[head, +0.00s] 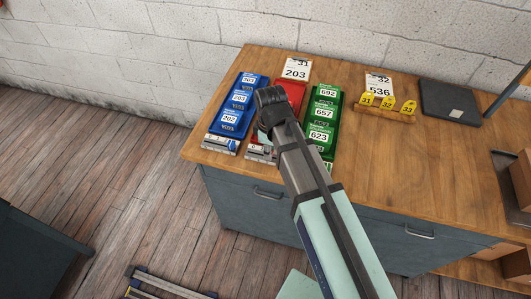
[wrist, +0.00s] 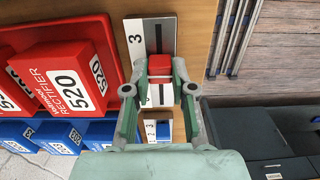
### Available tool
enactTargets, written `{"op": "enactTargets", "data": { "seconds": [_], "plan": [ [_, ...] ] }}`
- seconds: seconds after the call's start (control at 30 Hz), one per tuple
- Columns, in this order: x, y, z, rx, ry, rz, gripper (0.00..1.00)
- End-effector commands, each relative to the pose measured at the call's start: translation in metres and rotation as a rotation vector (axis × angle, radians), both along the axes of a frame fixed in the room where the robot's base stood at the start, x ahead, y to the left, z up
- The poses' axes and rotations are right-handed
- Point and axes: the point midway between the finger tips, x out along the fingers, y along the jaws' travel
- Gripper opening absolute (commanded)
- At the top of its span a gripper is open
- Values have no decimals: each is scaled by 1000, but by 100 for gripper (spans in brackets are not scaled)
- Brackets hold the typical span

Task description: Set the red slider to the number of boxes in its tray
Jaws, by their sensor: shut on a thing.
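The red slider (wrist: 160,67) sits on its numbered scale plate (wrist: 164,25) in the wrist view, with my gripper (wrist: 162,76) shut on it. A "3" shows on the plate just beyond the slider; the fingers hide the nearer numerals. The red tray (wrist: 112,45) beside it holds red boxes (wrist: 68,75) marked RECTIFIER 520. At least two show and the tray runs out of the wrist view, so I cannot tell the full number. In the head view my arm hides most of the red tray (head: 292,92) and the slider; part of the scale plate (head: 260,152) shows.
A blue tray with several blue boxes (head: 240,99) stands left of the red tray and a green tray with several green boxes (head: 322,113) right. Each has a scale at the bench's front edge. Cards, yellow tags (head: 388,103) and a dark pad (head: 449,101) lie farther right.

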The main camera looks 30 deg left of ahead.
Motion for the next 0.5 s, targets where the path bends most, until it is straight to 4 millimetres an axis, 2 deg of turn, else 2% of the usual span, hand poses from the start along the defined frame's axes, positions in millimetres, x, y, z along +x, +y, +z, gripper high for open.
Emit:
{"op": "enactTargets", "data": {
  "seconds": [0.27,0.3,0.37,0.5],
  "plan": [
    [2,-1,0,0,0,-5,0],
    [2,-1,0,0,0,-5,28],
    [2,-1,0,0,1,-5,49],
    [2,-1,0,0,0,-5,50]
  ]
}}
